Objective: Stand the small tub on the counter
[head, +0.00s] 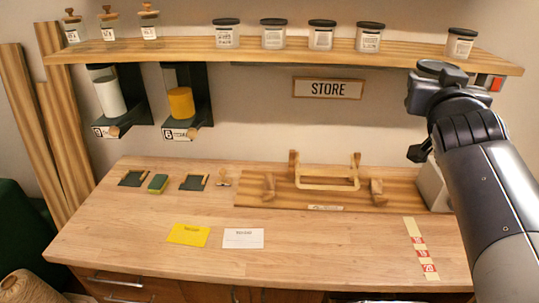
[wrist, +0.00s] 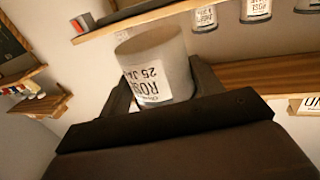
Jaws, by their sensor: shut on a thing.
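The small tub (wrist: 160,52) is a pale grey cylinder with a white printed label, seen close up in the wrist view. My gripper (wrist: 158,92) is shut on it, with the dark fingers at its two sides. In the head view my gripper (head: 437,88) is at the upper right, in front of the shelf's right part and high above the counter. A dark round top shows there at the gripper; the rest of the tub is hidden by it. The counter (head: 320,245) is light wood.
Several lidded jars stand on the wall shelf (head: 200,53). Two dispensers (head: 182,105) hang below it at left. Cards and a marked strip (head: 421,250) lie in front; the counter between is clear.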

